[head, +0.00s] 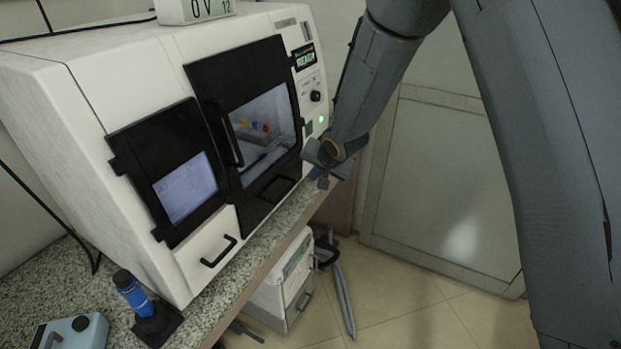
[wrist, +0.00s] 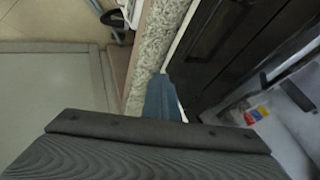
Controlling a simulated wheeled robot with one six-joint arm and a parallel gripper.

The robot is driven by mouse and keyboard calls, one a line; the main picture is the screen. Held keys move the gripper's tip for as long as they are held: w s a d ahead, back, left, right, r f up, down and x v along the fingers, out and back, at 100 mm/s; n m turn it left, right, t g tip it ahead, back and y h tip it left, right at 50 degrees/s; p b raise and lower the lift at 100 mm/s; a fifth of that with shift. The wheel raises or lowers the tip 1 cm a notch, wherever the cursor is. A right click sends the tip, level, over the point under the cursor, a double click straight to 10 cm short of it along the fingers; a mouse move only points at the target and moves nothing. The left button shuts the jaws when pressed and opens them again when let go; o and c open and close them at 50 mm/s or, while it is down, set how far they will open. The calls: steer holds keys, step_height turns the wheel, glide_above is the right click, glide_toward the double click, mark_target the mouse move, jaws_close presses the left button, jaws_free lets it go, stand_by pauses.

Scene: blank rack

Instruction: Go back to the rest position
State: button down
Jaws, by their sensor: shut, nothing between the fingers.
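My gripper (head: 322,180) is at the right front end of a white machine with black doors (head: 85,95), close to its control panel, in the head view. Its fingers are small and partly hidden by the wrist there. In the wrist view the blue-grey fingers (wrist: 163,98) are together with nothing seen between them. They are over the speckled counter edge, beside the machine's black front (wrist: 215,60). I cannot tell whether they touch the machine. A green light (head: 321,119) is lit on the panel near my wrist.
The machine's doors look shut; small coloured items (head: 255,127) show behind its window. A white box (head: 284,290) stands below. A grey door (head: 440,190) is behind my arm.

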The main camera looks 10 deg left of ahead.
steer(key=s+d+r+g+h+b, duration=0.1)
steer(key=s+d+r, duration=0.15)
steer(key=d, duration=0.35)
steer(key=s+d+r+h, duration=0.1)
steer(key=s+d, duration=0.3)
steer(key=d, duration=0.3)
steer(key=s+d+r+g+h+b, duration=0.1)
steer(key=s+d, duration=0.2)
steer(key=d, duration=0.3)
steer(key=s+d+n+g+b, duration=0.1)
steer(key=s+d, duration=0.4)
steer(key=s, duration=0.4)
steer(key=s+d+n+g+h+b, duration=0.1)
steer(key=s+d+g, duration=0.1)
steer(key=s+d, duration=0.3)
steer(key=s, duration=0.3)
steer(key=shift+s+d+n, duration=0.2)
steer(key=shift+s+n, duration=0.1)
steer(key=shift+s, duration=0.05)
steer(key=shift+a+f, duration=0.1)
